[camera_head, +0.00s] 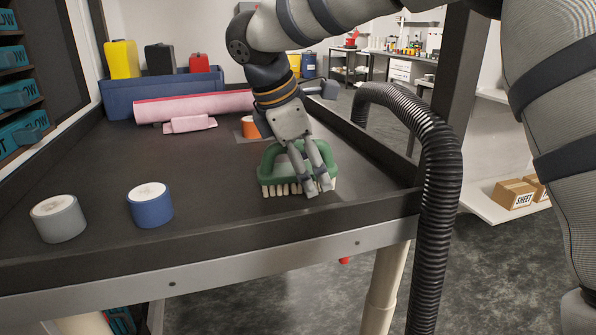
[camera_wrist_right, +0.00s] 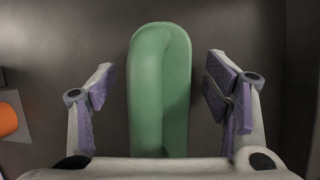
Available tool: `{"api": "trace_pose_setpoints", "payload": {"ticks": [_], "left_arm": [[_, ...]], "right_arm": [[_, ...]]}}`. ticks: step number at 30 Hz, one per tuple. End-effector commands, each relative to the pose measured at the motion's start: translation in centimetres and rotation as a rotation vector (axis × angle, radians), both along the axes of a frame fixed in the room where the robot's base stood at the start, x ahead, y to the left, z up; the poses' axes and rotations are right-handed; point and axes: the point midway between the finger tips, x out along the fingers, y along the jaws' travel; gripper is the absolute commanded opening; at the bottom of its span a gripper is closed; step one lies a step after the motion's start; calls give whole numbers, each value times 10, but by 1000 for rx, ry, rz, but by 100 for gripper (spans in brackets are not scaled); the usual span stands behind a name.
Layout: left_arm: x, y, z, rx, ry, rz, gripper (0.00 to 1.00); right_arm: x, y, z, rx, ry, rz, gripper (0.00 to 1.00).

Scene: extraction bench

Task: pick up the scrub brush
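The scrub brush (camera_head: 270,163) has a green loop handle and pale bristles, and it rests bristles down near the front right of the bench tray. My right gripper (camera_head: 318,190) is over the brush, with its fingers pointing down and covering part of it. In the right wrist view the brush's green handle (camera_wrist_right: 160,88) runs between the two purple-padded fingers of my right gripper (camera_wrist_right: 168,95). The fingers are spread, with a gap on both sides of the handle. My left gripper is not in these views.
A grey tape roll (camera_head: 60,225) and a blue tape roll (camera_head: 151,210) stand at the left. An orange roll (camera_head: 250,127) stands behind the brush. Pink rolled material (camera_head: 190,107) lies before a blue bin (camera_head: 150,88). A raised rim and black hose (camera_head: 440,190) bound the right side.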

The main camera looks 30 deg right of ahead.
Motion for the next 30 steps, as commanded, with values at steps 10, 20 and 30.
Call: {"api": "trace_pose_setpoints", "payload": {"ticks": [10, 20, 30], "left_arm": [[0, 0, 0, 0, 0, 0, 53], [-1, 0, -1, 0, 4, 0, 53], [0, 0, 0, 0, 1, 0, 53]], "right_arm": [[0, 0, 0, 0, 0, 0, 16], [1, 0, 14, -1, -1, -2, 16], [-41, 52, 100, -4, -4, 5, 16]]}}
